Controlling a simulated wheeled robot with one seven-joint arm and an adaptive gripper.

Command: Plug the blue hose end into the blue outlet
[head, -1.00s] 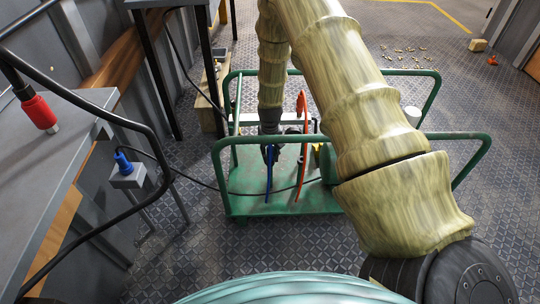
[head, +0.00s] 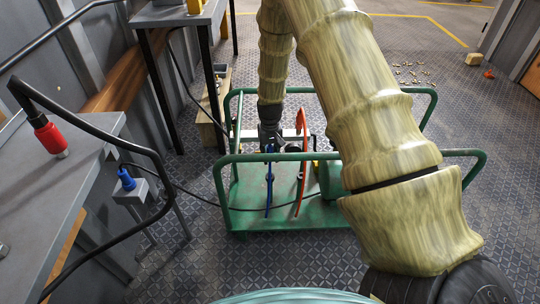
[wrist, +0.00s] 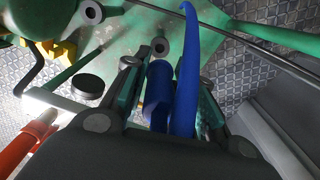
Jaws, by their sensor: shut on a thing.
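My gripper (head: 270,146) reaches down over the green cart and is shut on a blue piece (head: 268,190). In the wrist view, a blue cylinder (wrist: 158,85) lies between the fingers of my gripper (wrist: 160,75), with a tapering, curved blue length (wrist: 187,65) right beside it. I take this for the blue hose end, but its tip is hidden. Grey ring fittings (wrist: 162,48) show just past the fingertips. I cannot tell which part is the blue outlet.
The green cart's rail (head: 226,158) runs around the work area. An orange hose (head: 302,125) rises beside the blue one, to its right. A black cable crosses the cart.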

